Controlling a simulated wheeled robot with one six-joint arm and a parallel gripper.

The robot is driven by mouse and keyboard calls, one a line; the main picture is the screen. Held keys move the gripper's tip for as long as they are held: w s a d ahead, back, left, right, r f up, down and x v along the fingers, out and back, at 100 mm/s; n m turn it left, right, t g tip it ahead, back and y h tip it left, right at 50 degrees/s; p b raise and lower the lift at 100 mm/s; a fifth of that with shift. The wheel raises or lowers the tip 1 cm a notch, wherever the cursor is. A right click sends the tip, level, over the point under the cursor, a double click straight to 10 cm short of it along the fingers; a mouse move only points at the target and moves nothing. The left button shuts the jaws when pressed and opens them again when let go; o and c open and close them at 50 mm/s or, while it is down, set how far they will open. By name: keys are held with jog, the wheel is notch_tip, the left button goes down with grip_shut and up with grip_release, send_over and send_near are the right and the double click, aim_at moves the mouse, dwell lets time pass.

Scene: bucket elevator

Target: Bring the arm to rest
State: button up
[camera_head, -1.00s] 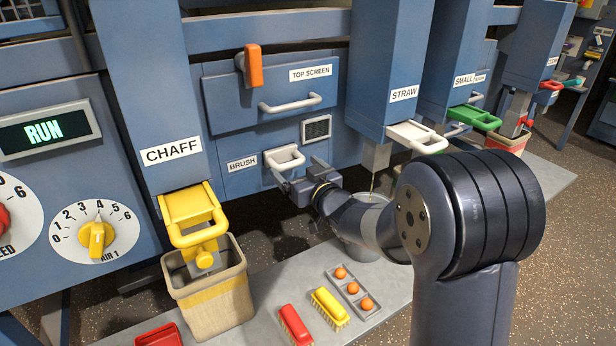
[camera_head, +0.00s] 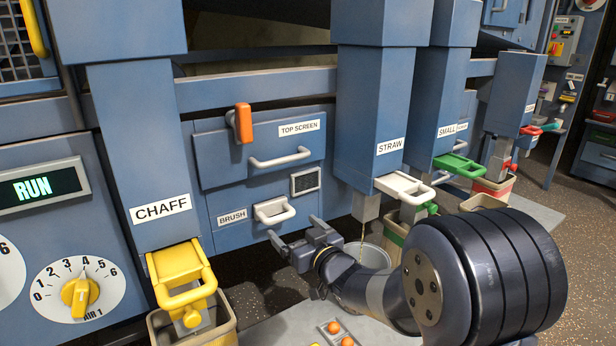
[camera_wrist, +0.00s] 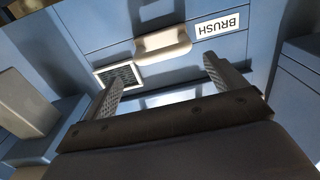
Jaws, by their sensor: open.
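My gripper (camera_head: 294,235) is open and empty in the head view. It is in front of the blue machine, just below and to the right of the white BRUSH handle (camera_head: 274,211), apart from it. In the wrist view my two fingers (camera_wrist: 160,92) stand wide apart with nothing between them. The BRUSH handle (camera_wrist: 162,43) shows beyond the fingertips, upside down, with its label (camera_wrist: 219,26) beside it. My arm bends back from the gripper to the lower right of the head view.
A yellow chaff gate (camera_head: 182,284) stands over a bin (camera_head: 219,327) at left. A grey bucket (camera_head: 369,259) stands behind my forearm. The straw gate handle (camera_head: 405,187) is at right. An orange lever (camera_head: 243,123) sits above the BRUSH panel. A tray (camera_head: 331,338) with orange balls lies below.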

aim_at(283, 219)
jog(key=b+x, duration=0.1)
jog(key=x, duration=0.7)
jog(key=shift+w+a, duration=0.2)
jog(key=shift+a, duration=0.05)
jog(key=shift+s, duration=0.1)
